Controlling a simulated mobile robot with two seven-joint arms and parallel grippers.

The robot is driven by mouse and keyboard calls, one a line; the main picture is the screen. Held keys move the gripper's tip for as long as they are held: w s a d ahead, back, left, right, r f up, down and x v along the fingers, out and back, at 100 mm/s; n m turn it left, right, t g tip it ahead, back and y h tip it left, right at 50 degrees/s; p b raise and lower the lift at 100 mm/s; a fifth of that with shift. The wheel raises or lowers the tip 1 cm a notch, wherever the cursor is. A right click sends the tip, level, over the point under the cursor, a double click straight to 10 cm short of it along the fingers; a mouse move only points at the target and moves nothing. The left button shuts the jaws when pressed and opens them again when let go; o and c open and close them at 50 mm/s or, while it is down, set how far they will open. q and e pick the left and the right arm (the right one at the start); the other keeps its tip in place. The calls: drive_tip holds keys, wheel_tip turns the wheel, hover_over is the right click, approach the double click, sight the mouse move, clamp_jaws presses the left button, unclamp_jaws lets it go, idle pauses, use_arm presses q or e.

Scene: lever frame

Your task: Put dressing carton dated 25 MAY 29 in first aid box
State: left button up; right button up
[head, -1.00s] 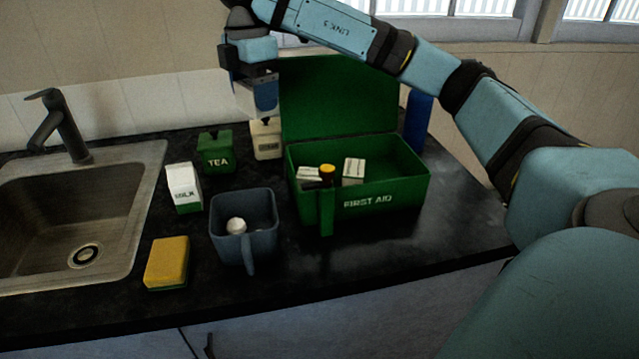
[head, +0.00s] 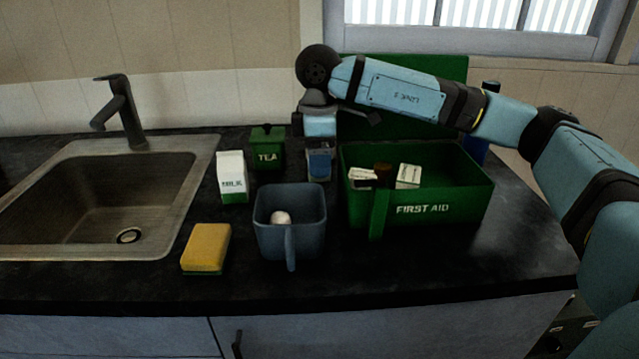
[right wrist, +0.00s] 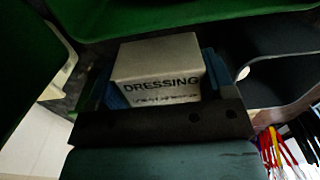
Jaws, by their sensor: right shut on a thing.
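My right gripper (head: 319,168) is shut on a carton marked DRESSING (right wrist: 160,70), seen between blue finger pads in the right wrist view. A second printed line on it is too blurred to read, so I cannot tell its date. In the head view the gripper is low, just left of the green first aid box (head: 465,203), and the fingers mostly hide the carton. The box stands open with its lid (head: 430,75) raised at the back. Two pale small packs, one left (head: 362,175) and one right (head: 408,174), lie inside. My left gripper is not in view.
A blue-grey mug (head: 290,228) with a white round thing in it stands left of the box. A milk carton (head: 232,180), green tea canister (head: 268,152) and yellow sponge (head: 206,248) are further left, before the sink (head: 60,205). A blue bottle (head: 477,147) stands behind the box.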

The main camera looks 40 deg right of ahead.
sight(319, 180)
drive_tip(key=shift+f, duration=0.6)
wheel_tip(319, 180, down, 4)
drive_tip(key=shift+r+b, duration=0.25)
drive_tip(key=shift+b, duration=0.25)
drive_tip(key=shift+f, duration=0.3)
drive_tip(key=shift+r, duration=0.1)
drive_tip(key=shift+f, duration=0.2)
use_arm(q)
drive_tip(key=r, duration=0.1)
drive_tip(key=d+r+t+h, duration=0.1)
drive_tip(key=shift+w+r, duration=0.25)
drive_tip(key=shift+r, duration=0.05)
use_arm(e)
drive_tip(key=o, duration=0.9)
